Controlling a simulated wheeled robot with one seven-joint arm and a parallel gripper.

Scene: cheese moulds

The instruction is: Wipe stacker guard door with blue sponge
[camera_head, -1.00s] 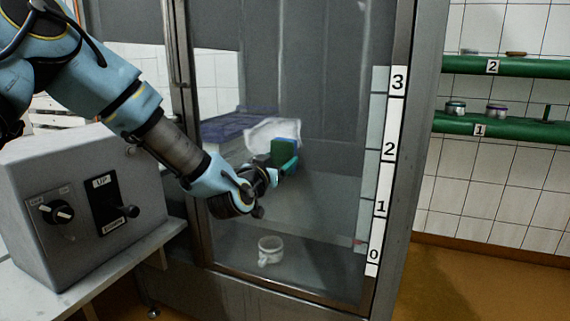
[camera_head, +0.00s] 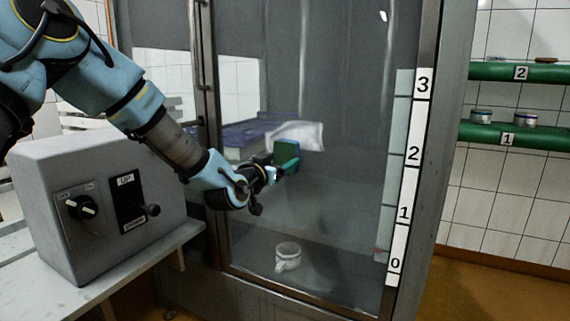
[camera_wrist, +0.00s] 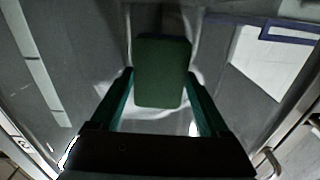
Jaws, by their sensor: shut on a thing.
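The stacker guard door (camera_head: 345,120) is a tall glass panel in a metal frame, with a vertical handle (camera_head: 199,45) at its left edge. My gripper (camera_head: 284,166) is in front of the glass, left of the door's middle. It is shut on the sponge (camera_head: 287,150), which shows a dark green face here. In the wrist view the sponge (camera_wrist: 162,70) is a green block between the two green fingers, with the grey glass beyond it. I cannot tell whether the sponge touches the glass.
A grey control box (camera_head: 95,200) with a knob and lever stands on a table at left. A white cup (camera_head: 288,256) and a blue-purple crate (camera_head: 240,133) show through the glass. A numbered strip (camera_head: 406,200) runs up the right side. Green shelves (camera_head: 520,135) hang at right.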

